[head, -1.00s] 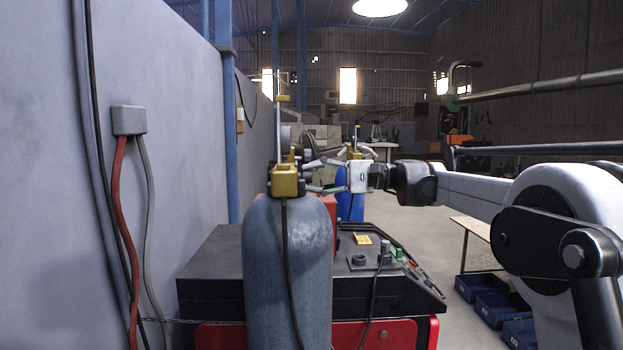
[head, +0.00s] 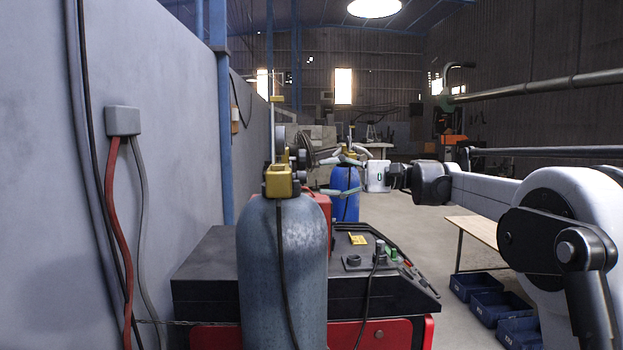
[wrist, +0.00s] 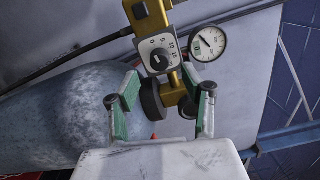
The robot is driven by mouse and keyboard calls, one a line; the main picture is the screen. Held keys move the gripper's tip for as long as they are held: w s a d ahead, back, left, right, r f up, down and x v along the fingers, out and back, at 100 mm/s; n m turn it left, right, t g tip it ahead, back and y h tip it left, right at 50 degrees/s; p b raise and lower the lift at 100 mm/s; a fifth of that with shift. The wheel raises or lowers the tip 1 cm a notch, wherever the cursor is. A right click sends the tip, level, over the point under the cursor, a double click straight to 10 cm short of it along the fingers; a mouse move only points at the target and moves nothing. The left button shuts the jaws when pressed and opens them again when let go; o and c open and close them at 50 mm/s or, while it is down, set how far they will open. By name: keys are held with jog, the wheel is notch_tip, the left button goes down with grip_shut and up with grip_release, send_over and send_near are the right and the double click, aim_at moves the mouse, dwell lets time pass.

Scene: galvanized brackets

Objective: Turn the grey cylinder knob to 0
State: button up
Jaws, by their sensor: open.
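The grey cylinder (head: 283,255) stands upright in the head view, with a brass valve (head: 282,180) on top. In the wrist view the cylinder (wrist: 75,105) lies across the left, and its brass regulator carries a round dial knob (wrist: 159,57) with numbers around it. The knob's exact setting is too small to read surely. A white pressure gauge (wrist: 208,43) sits right of the knob. My gripper (wrist: 161,92) is open, its fingers either side of dark round parts (wrist: 153,99) below the knob, with no grip seen. In the head view my gripper (head: 322,172) is right of the valve.
A blue cylinder (head: 345,190) stands farther back. A black and red machine (head: 205,270) is behind the grey cylinder. A grey wall (head: 170,130) bounds the left. Blue bins (head: 495,305) and a table (head: 475,229) are at right; the floor between is open.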

jog(key=d, duration=0.6)
jog(key=shift+w+d, duration=0.2)
jog(key=shift+d, duration=0.15)
